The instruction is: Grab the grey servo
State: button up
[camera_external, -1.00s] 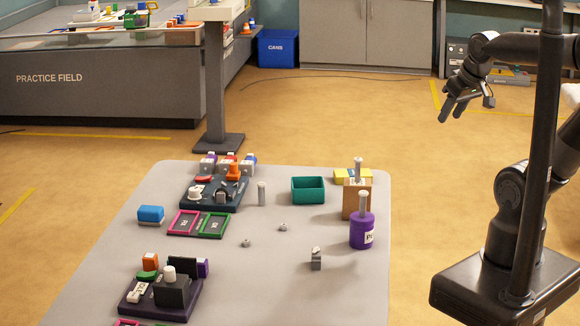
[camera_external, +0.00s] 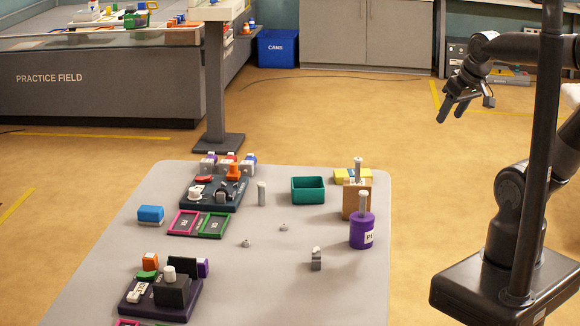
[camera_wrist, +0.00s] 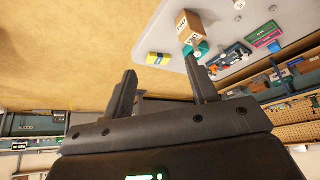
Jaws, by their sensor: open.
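A small grey block-shaped part (camera_external: 316,260), which looks like the grey servo, stands on the near right part of the grey table, in front of the purple container. I cannot make it out in the wrist view. My gripper (camera_external: 455,110) is raised beyond the table's right edge, well apart from the grey part. In the wrist view my gripper (camera_wrist: 163,88) shows two spread fingers with nothing between them.
The table (camera_external: 270,290) holds a purple container (camera_external: 362,232), a cardboard box (camera_external: 350,203), a teal bin (camera_external: 308,190), a blue block (camera_external: 151,214) and two dark trays of parts (camera_external: 165,308). Two small grey pieces (camera_external: 246,243) lie mid-table. The table around the grey part is clear.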

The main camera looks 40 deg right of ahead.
jog(key=w+a+f+n+g+h, duration=0.2)
jog(key=w+a+f+n+g, duration=0.1)
jog(key=w+a+f+n, duration=0.3)
jog(key=n+t+h, duration=0.1)
jog(key=n+t, duration=1)
jog(key=n, duration=1.5)
send_near(318, 250)
jog(key=shift+w+r, duration=0.25)
jog(key=shift+r, duration=0.1)
jog(key=shift+w+f, duration=0.2)
jog(key=shift+w, duration=0.05)
jog(key=x, duration=1)
jog(key=shift+s+f, duration=0.15)
jog(key=shift+f, duration=0.15)
grip_shut()
